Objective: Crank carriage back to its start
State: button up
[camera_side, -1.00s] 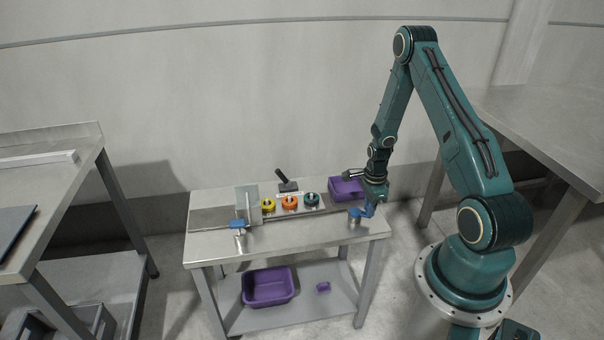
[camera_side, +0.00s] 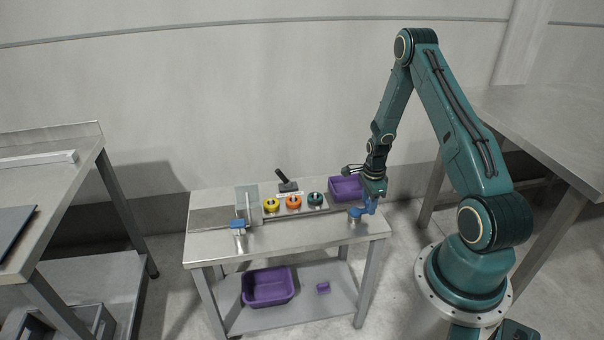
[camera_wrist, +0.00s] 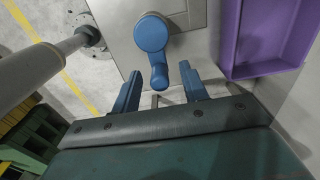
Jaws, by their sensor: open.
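The crank (camera_side: 357,214) is blue and stands at the right end of the steel table. In the wrist view, the crank's round hub (camera_wrist: 151,34) lies ahead of my gripper (camera_wrist: 160,76), and its handle end (camera_wrist: 158,76) sits between the two fingers, with gaps on both sides. My gripper (camera_side: 372,197) is open at the crank in the side view. The carriage (camera_side: 304,208) is a grey strip bearing a yellow ring (camera_side: 271,204), an orange ring (camera_side: 293,202) and a teal ring (camera_side: 315,199).
A purple bin (camera_side: 346,189) stands close behind the crank and shows at right in the wrist view (camera_wrist: 268,40). A clear panel (camera_side: 248,203) and a blue-topped post (camera_side: 237,225) stand left of the carriage. A black handled object (camera_side: 286,182) is behind the rings.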

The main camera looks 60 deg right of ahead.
jog(key=shift+r, duration=0.15)
jog(key=shift+r, duration=3.35)
jog(key=shift+r, duration=0.1)
